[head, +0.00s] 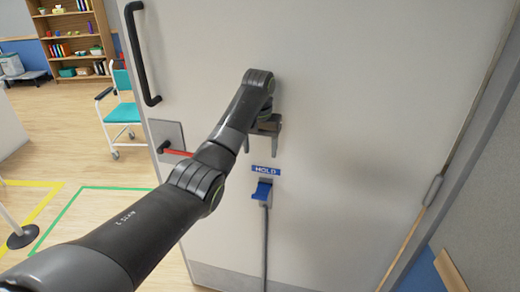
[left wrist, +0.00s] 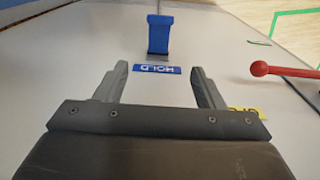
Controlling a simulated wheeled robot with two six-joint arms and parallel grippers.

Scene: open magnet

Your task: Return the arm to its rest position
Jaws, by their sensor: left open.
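My left arm (head: 190,190) reaches from the lower left toward a light grey door. My left gripper (head: 262,148) is open and empty in front of the door, just above a blue HOLD label (head: 265,170). In the left wrist view its two fingers (left wrist: 160,85) are spread apart, with the HOLD label (left wrist: 157,69) showing beyond them. A blue hook-like catch (head: 262,190) sits below the label and also shows in the left wrist view (left wrist: 159,35). The gripper appears apart from both. My right gripper is not in view.
The door (head: 350,120) carries a black pull handle (head: 142,55) and a red lever (head: 177,153) on its left side. A teal wheeled chair (head: 122,105) and a bookshelf (head: 75,40) stand beyond the opening. Open wooden floor (head: 60,125) lies left of the door.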

